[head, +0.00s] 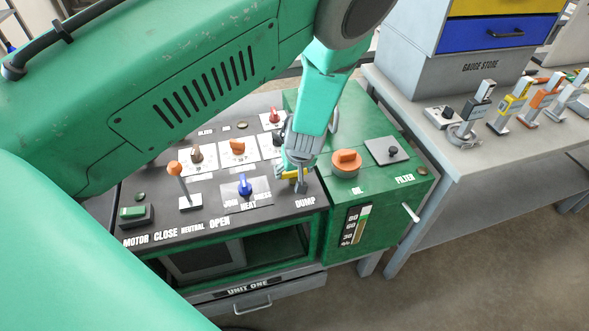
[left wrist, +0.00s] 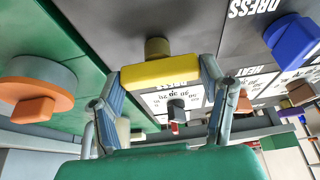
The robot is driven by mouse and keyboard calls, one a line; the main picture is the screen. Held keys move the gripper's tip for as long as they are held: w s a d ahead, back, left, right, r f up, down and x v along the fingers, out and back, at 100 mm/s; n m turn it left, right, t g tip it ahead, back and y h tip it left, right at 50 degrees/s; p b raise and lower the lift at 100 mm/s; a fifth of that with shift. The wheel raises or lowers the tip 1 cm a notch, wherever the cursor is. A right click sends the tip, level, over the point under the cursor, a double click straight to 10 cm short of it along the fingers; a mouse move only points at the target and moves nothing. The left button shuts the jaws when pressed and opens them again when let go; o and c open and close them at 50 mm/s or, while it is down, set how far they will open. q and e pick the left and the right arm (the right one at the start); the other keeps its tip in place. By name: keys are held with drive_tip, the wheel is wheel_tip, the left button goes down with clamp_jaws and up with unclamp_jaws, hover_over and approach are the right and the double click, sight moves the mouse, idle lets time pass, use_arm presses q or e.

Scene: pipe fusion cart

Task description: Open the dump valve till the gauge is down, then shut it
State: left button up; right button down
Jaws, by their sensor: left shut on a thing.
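The dump valve's yellow handle (head: 288,174) stands above the DUMP label on the cart's dark panel, mostly hidden by my left gripper (head: 298,180) in the head view. In the left wrist view the yellow handle (left wrist: 160,73) lies crosswise between the two fingers of my left gripper (left wrist: 163,75), which is shut on it. Behind it a white dial plate (left wrist: 160,103) carries numbers and a dark knob in front. Its pointer cannot be read. A vertical scale (head: 356,226) is on the green front, near the oil cap. My right gripper is not in view.
A blue switch (head: 244,185) sits left of the valve, and an orange oil cap (head: 346,160) close on the right. An orange-topped lever (head: 180,180) and green motor button (head: 133,213) stand further left. A grey bench (head: 462,180) with several tools stands at right.

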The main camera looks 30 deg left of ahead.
use_arm(q)
drive_tip(key=shift+w+r, duration=0.2)
drive_tip(key=shift+w, duration=0.1)
drive_tip(key=o, duration=1.2)
drive_tip(key=shift+f, duration=0.1)
drive_tip(key=shift+c, duration=0.2)
drive_tip(key=shift+f, duration=0.1)
drive_tip(key=shift+s, duration=0.2)
